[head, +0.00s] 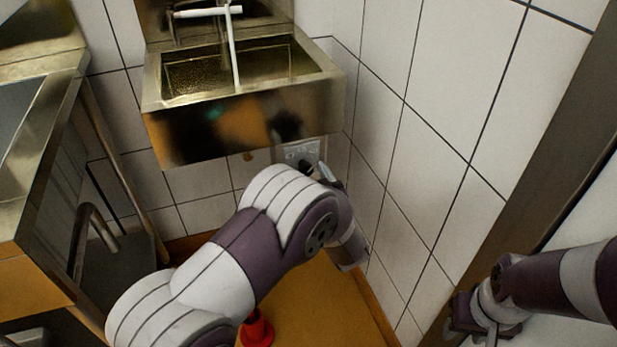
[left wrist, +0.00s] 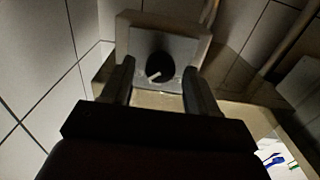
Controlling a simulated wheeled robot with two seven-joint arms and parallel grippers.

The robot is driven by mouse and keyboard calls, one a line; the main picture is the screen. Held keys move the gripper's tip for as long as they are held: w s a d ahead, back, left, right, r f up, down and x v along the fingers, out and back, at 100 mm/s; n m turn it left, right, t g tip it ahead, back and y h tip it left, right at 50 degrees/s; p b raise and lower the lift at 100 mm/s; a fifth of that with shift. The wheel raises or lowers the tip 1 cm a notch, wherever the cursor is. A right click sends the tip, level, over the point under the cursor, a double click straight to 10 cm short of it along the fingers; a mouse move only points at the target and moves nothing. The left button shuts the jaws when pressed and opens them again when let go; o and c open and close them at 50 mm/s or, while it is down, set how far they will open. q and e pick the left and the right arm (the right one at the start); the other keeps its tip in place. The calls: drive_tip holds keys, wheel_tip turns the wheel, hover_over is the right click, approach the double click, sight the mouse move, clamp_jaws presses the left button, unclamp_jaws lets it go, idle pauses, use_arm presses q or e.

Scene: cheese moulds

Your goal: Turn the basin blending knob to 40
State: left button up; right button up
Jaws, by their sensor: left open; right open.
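The blending knob (left wrist: 158,67) is a dark round dial with a white pointer mark, on a grey panel (left wrist: 195,46) in the left wrist view. The mark points to the lower left there; no scale numbers are readable. In the head view the knob (head: 305,164) sits on the panel below the basin (head: 320,97), partly hidden by my left arm. My left gripper (left wrist: 158,76) is open, with one finger on each side of the knob in the picture; I cannot tell whether they touch it. My right gripper (head: 478,328) is open at the lower right, far from the knob.
White tiled walls (head: 440,90) stand close to the right of the panel. A steel counter (head: 40,150) stands at the left. A red object (head: 257,331) is on the orange floor (head: 320,300) below my left arm. A white tap (head: 233,45) hangs over the basin.

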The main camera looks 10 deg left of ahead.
use_arm(q)
drive_tip(key=shift+w+a, duration=0.25)
drive_tip(key=shift+w, duration=0.1)
drive_tip(key=c, duration=1)
drive_tip(key=shift+n, duration=0.3)
drive_tip(key=n, duration=0.3)
drive_tip(key=shift+f+n+b, duration=0.1)
drive_tip(key=shift+n+b, duration=0.2)
drive_tip(key=shift+b, duration=0.1)
drive_tip(key=shift+s+a+n+b, duration=0.1)
drive_tip(key=shift+n+b, duration=0.7)
drive_tip(key=shift+n, duration=1.4)
